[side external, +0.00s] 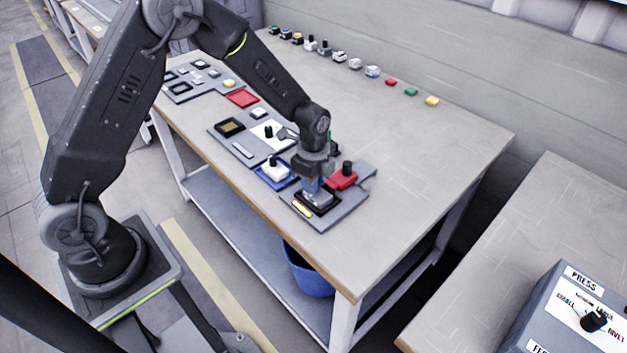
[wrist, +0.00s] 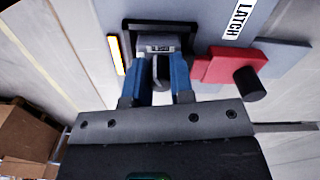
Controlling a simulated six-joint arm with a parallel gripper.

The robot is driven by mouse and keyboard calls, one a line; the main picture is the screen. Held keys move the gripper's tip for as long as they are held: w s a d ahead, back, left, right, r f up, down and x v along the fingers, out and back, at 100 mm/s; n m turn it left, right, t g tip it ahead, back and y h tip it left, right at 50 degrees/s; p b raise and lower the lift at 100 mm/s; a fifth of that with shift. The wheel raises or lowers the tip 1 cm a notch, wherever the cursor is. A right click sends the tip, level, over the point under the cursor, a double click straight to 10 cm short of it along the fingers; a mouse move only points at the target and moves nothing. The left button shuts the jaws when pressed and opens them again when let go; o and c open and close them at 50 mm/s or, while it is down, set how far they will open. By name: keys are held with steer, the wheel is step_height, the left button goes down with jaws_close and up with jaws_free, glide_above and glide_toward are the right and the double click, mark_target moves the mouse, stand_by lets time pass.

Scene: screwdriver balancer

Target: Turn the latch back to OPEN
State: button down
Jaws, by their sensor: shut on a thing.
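The red latch (side external: 341,181) with its black knob (side external: 347,167) sits on a grey plate (side external: 345,213). In the wrist view the red latch (wrist: 228,66) is right of my fingers, its black knob (wrist: 249,84) apart from them, beside a white LATCH label (wrist: 238,20). My gripper (wrist: 163,75) has blue fingers shut on a grey part (wrist: 158,44) at a black-framed socket (wrist: 131,27). In the side view my gripper (side external: 314,186) is over this socket, left of the latch. Whether the latch's edge touches the part is unclear. No OPEN mark is readable.
A blue tray (side external: 290,183) with a white block (side external: 273,170) lies left of my gripper. More plates and a red tray (side external: 242,98) lie farther back. Several small parts line the table's far edge. The table's right side is clear. A control box (side external: 570,310) stands on another table.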

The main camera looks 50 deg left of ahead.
steer(key=shift+n, duration=6)
steer(key=c, duration=1)
jaws_free()
step_height(320, 180, up, 14)
steer(key=shift+s+f, duration=0.1)
